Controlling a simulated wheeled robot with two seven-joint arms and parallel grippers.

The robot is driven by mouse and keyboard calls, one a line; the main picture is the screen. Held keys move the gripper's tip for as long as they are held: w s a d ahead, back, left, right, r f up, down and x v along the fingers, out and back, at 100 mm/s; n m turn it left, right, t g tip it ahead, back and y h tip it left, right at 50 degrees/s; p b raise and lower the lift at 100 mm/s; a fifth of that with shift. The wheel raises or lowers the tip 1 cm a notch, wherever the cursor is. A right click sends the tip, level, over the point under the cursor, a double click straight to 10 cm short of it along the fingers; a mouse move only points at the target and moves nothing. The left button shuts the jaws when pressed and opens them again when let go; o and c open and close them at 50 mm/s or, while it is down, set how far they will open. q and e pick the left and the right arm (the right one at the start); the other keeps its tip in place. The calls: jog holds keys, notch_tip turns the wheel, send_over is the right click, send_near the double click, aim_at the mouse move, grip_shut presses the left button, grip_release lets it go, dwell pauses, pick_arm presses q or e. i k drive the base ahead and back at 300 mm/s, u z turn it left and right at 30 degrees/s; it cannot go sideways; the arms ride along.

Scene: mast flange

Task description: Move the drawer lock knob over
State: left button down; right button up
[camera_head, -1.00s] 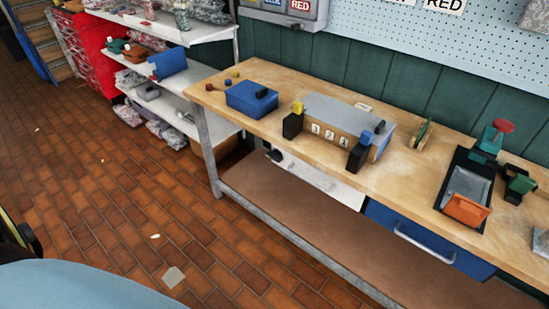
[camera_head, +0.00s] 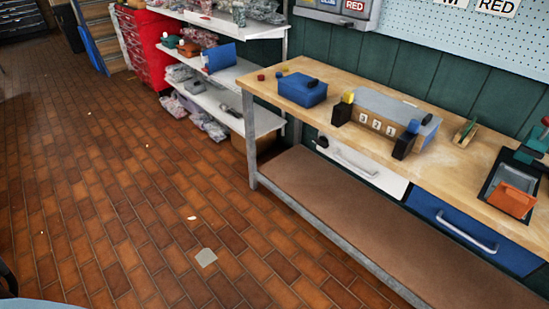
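Under the wooden workbench (camera_head: 290,108) are a white drawer (camera_head: 375,177) with a pale bar handle and a blue drawer (camera_head: 432,212) with a grey bar handle. A small dark knob (camera_head: 323,142) sits at the upper left of the white drawer. It looks like the lock knob, but it is too small to tell its position. Both drawers look shut. Neither of my grippers is in view.
On the bench are a blue box (camera_head: 302,90), a grey-topped block labelled with numbers (camera_head: 380,120) and a black tray (camera_head: 492,180) with an orange part. White shelves (camera_head: 225,75) and a red cabinet (camera_head: 140,50) stand left. The tiled floor before the bench is mostly clear.

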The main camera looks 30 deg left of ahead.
aim_at(323, 142)
jog(key=z, duration=0.1)
jog(key=k, duration=0.5)
jog(key=u, duration=1.6)
jog(key=i, duration=1.8)
jog(key=z, duration=1.25)
jog(key=i, duration=0.9)
jog(key=z, duration=0.95)
